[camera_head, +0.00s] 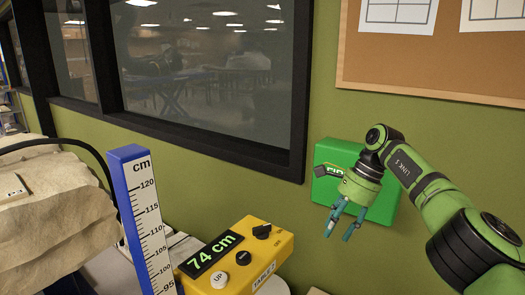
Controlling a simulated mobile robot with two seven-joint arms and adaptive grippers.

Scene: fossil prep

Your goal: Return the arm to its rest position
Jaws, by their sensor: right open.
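My right arm comes in from the right edge with green links and dark joints. My right gripper (342,221) hangs at its end, pointing down. Its two teal fingers are apart, and nothing shows between them. The gripper is in front of a green box (388,210) on the green wall and covers part of the lettering on it. I cannot tell how far the gripper is from the box. My left gripper is not in view.
A yellow control box (246,262) with a "74 cm" display, knobs and an "UP" button stands at the bottom middle. A blue height scale (128,190) rises left of it. A pale wrapped block (52,225) is at far left. A dark-framed window (205,75) and corkboard (437,62) are behind.

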